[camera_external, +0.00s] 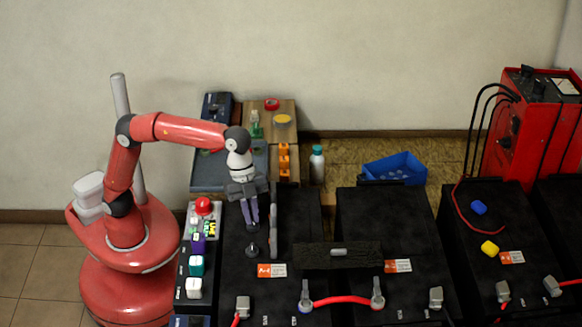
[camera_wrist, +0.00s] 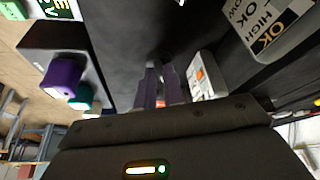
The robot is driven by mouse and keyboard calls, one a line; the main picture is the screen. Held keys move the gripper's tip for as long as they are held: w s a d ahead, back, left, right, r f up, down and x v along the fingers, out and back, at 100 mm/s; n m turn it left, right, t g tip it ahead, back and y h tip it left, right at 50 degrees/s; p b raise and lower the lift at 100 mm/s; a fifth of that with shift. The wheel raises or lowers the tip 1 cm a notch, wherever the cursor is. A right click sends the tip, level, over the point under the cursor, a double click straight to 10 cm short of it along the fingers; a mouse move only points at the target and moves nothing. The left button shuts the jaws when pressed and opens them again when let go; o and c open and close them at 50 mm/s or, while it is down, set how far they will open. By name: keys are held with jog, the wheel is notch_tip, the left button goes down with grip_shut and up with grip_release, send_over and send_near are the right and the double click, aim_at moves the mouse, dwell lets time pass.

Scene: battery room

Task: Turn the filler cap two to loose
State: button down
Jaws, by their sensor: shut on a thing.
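My gripper (camera_external: 250,224) points down over the black battery (camera_external: 235,290) nearest my base. Its two purple-grey fingers are close together, shut on a small dark filler cap on the battery top. The fingers mostly hide this cap. My gripper also shows in the wrist view (camera_wrist: 160,72), with the fingertips at the dark battery top. Another dark filler cap (camera_external: 252,250) stands just in front of the fingers, apart from them. I cannot read any cap number or see how far the held cap is turned.
A control box with a red button (camera_external: 203,205), a purple knob (camera_external: 198,243) and a teal knob (camera_external: 196,265) stands close on the left. A dark bar (camera_external: 338,256) bridges toward the second battery (camera_external: 385,220). A red cable (camera_external: 342,300) runs in front.

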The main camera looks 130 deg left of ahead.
jog(key=n+y, duration=0.1)
jog(key=n, duration=0.1)
jog(key=n+p, duration=0.1)
jog(key=n, duration=0.1)
jog(key=n+y+p, duration=0.1)
jog(key=n, duration=0.1)
jog(key=shift+d+r+y, duration=0.15)
jog(key=shift+d+y, duration=0.15)
jog(key=shift+d, duration=0.05)
jog(key=n+y+p, duration=0.1)
jog(key=n, duration=0.2)
jog(key=n+y+p, duration=0.1)
jog(key=n+p, duration=0.1)
jog(key=n, duration=0.1)
jog(key=shift+d+g, duration=0.2)
jog(key=shift+g, duration=0.2)
jog(key=shift+n, duration=0.3)
jog(key=c, duration=1.5)
grip_release()
jog(key=v, duration=0.7)
jog(key=shift+r, duration=0.2)
jog(key=shift+s+d, duration=0.1)
jog(key=shift+s, duration=0.05)
